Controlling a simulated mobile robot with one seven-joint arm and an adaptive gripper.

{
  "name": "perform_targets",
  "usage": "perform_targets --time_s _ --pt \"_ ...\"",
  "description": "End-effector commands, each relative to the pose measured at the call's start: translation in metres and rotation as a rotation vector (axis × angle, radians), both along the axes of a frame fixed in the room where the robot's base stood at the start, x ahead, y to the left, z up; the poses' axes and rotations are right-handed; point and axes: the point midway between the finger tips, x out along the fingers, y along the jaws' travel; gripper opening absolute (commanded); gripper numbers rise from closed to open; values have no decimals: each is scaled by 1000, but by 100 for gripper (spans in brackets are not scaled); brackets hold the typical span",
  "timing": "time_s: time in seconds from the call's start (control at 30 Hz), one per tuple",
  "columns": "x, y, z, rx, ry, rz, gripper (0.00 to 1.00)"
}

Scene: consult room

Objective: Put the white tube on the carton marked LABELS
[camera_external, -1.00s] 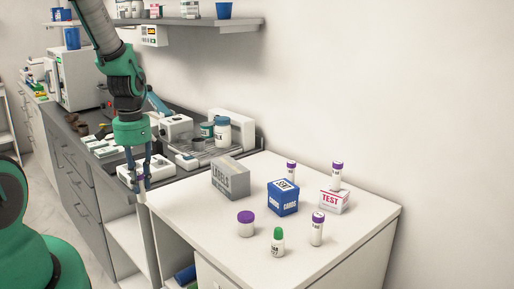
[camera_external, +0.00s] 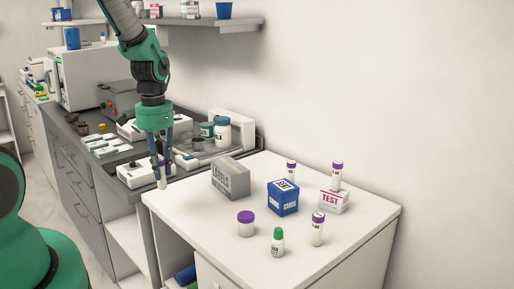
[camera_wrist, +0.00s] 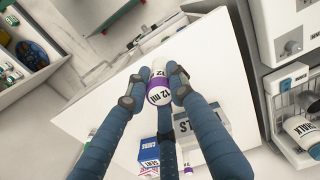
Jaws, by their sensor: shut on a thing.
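My gripper (camera_external: 160,166) is shut on a white tube (camera_external: 162,182) and holds it upright above the left end of the white table. In the wrist view the white tube (camera_wrist: 159,86), with a purple band and "12 ml" on it, sits between my blue fingers (camera_wrist: 157,92). The grey carton marked LABELS (camera_external: 230,179) stands on the table to the right of my gripper. In the wrist view the carton (camera_wrist: 212,128) is partly hidden behind a finger. Its top is bare in the external view.
A blue CARDS box (camera_external: 283,198) stands right of the carton, and a white TEST box (camera_external: 334,201) bears a purple-capped tube (camera_external: 337,174). A purple-lidded jar (camera_external: 246,224), a green-capped bottle (camera_external: 277,243) and another tube (camera_external: 318,229) stand in front. The table's left front is clear.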

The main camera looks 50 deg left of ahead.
Motion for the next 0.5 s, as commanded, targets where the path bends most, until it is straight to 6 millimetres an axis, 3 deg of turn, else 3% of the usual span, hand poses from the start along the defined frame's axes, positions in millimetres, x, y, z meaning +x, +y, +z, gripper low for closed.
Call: perform_targets --time_s 0.2,0.5 --pt "48 -29 34 2 -3 4 7" --pt "83 -57 57 2 -3 15 7"
